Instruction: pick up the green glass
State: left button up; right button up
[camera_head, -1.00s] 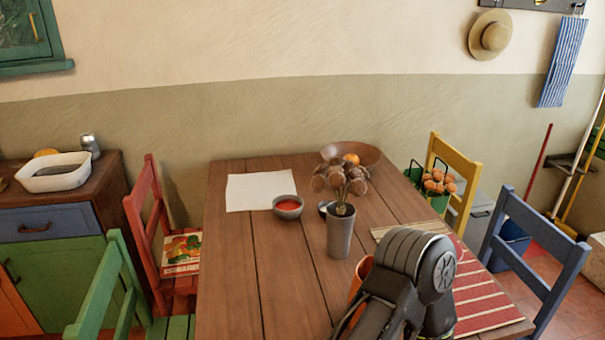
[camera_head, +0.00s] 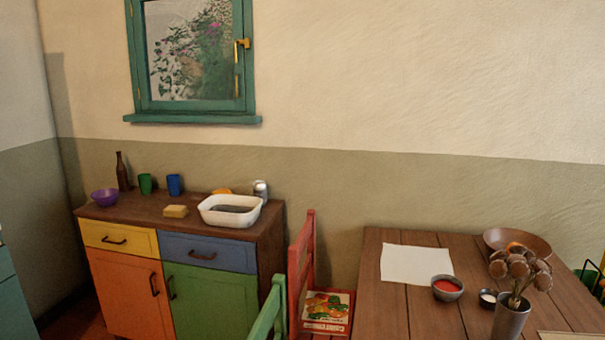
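The green glass (camera_head: 146,184) stands upright on top of the wooden sideboard (camera_head: 150,207) at the left of the head view. A blue glass (camera_head: 174,185) stands just to its right, and a dark brown bottle (camera_head: 123,172) stands to its left. Neither of my grippers shows in the head view now, so whether they are open or shut cannot be seen.
A purple bowl (camera_head: 105,197), a yellow sponge (camera_head: 175,211) and a white basin (camera_head: 231,211) also sit on the sideboard. A red chair (camera_head: 301,265) and a green chair (camera_head: 268,314) stand between it and the wooden table (camera_head: 385,310). The window (camera_head: 193,60) is above.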

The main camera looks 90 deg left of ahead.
aim_at(145, 180)
jog(key=k, duration=0.9)
jog(key=u, duration=3.45)
jog(key=i+j, duration=0.15)
jog(key=i, duration=0.8)
jog(key=i+j, duration=0.1)
jog(key=i, duration=0.85)
